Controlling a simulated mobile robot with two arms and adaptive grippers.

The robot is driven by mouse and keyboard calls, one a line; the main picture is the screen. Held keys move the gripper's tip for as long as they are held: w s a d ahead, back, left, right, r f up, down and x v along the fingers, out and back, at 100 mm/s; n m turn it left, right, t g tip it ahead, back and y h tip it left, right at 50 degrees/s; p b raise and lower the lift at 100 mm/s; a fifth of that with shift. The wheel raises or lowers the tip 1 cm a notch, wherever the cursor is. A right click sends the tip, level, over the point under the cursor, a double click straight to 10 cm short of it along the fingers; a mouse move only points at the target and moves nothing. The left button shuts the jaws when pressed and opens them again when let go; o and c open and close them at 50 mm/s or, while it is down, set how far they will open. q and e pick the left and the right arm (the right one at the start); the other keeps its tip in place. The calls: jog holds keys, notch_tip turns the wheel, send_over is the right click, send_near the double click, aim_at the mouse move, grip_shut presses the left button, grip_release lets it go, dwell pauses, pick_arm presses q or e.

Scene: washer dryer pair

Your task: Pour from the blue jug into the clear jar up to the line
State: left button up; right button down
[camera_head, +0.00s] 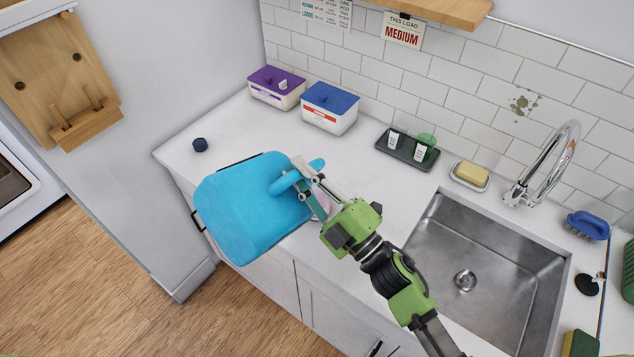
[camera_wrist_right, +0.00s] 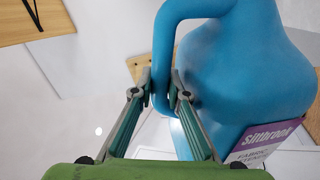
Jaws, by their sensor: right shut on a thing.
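The blue jug (camera_head: 245,205) is held tilted above the counter's front edge, its body toward the lower left. My right gripper (camera_head: 312,186) is shut on its handle. In the right wrist view the gripper (camera_wrist_right: 160,95) has a finger on each side of the jug's handle (camera_wrist_right: 165,55), and a purple label (camera_wrist_right: 265,142) shows on the body. The jug's mouth is not visible. A small pinkish patch (camera_head: 321,205) shows behind the gripper; I cannot tell whether it is the clear jar. I cannot make out the jar or its line elsewhere. My left gripper is out of view.
Purple-lidded (camera_head: 276,88) and blue-lidded (camera_head: 330,107) boxes stand by the wall. A black tray (camera_head: 407,157) holds small cups. Soap (camera_head: 471,173), a tap (camera_head: 545,165) and the sink (camera_head: 485,270) are at right.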

aim_at(297, 205)
jog(key=shift+r, duration=0.1)
dwell(0.6)
jog(key=s+f+n+b, duration=0.1)
jog(key=b, duration=0.1)
jog(key=a+f+n+y+b, duration=0.1)
jog(key=b, duration=0.1)
jog(key=s+f+n+g+b, duration=0.1)
jog(key=f+n, duration=0.1)
jog(key=shift+s+a+b, duration=0.3)
jog(key=shift+a+b, duration=0.1)
jog(key=shift+s+a+f+n+g+y+b, duration=0.1)
jog(key=shift+s+a+n+g+y+b, duration=0.15)
jog(key=shift+n, duration=0.25)
jog(key=shift+r, duration=0.25)
